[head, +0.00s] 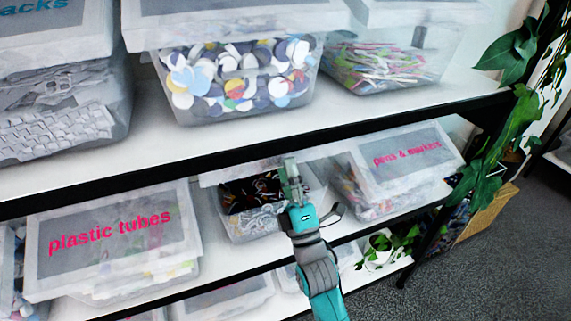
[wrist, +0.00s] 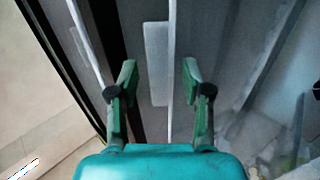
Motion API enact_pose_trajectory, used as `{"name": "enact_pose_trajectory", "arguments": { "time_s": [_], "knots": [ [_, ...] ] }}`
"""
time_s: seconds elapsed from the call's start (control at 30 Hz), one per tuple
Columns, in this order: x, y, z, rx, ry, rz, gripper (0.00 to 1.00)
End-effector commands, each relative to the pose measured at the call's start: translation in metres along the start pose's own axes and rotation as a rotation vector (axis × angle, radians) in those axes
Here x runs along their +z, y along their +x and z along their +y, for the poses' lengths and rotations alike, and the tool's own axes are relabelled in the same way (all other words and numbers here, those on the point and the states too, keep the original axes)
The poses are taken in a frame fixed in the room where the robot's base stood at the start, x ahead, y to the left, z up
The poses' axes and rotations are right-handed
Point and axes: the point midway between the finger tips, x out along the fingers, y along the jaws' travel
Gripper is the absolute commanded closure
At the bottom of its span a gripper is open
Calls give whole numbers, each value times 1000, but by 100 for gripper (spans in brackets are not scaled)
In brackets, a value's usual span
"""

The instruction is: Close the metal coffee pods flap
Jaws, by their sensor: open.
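A clear bin (head: 247,225) with dark and shiny contents stands in the middle of the lower shelf, between the plastic tubes bin and the pens & markers bin. Its front opening is uncovered, and a pale flap edge (head: 230,174) shows above it, under the upper shelf. No label is readable on it. My gripper (head: 291,172) is at the right side of this opening, near the flap. In the wrist view my gripper (wrist: 160,76) is open, with a thin pale panel edge (wrist: 172,62) running between its fingers. I cannot tell whether a finger touches it.
The plastic tubes bin (head: 110,235) is on the left and the pens & markers bin (head: 400,160) on the right, both with flaps down. The black upper shelf edge (head: 200,162) runs close above my gripper. A plant (head: 500,130) hangs at the right.

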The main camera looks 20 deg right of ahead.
Motion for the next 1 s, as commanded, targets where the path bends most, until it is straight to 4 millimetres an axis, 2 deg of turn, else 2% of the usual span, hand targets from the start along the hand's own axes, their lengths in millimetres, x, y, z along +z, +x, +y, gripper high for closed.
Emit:
{"name": "enact_pose_trajectory", "arguments": {
  "time_s": [0.17, 0.47, 0.5, 0.7, 1.0],
  "knots": [
    [0, 13, 0, -1, 0, 0, 51],
    [0, 15, 0, -2, 0, 0, 51],
    [0, 15, 0, -2, 0, 0, 54],
    [0, 15, 0, -1, 0, 0, 100],
    [0, 14, 0, 6, 0, 0, 100]
  ]
}}
